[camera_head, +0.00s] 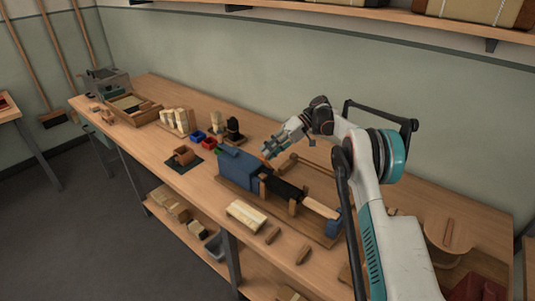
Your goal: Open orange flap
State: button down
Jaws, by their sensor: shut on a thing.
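My gripper (270,151) is at the blue machine (237,169) on the workbench, above its right rear part. It is shut on a small orange-brown piece at its fingertips, which looks like the orange flap (268,156). The piece is tiny in this view, and the fingers partly hide it. I cannot tell how far the flap stands open. The blue machine sits on a long wooden base (315,227), with a black section (284,189) to the right of the blue body.
Blue and red bins (208,143) and a brown block on a dark mat (184,156) lie left of the machine. A pale bristle bundle (246,214) and small wooden pieces (303,254) lie in front. A wooden tray (133,110) stands farther left. The wall is close behind.

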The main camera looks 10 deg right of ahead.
jog(key=shift+w+d+g+y, duration=0.25)
jog(key=shift+g+y, duration=0.05)
dwell(0.5)
jog(key=c, duration=1.4)
grip_release()
jog(key=shift+c, duration=0.2)
notch_tip(320, 180, up, 10)
jog(key=shift+w, duration=0.1)
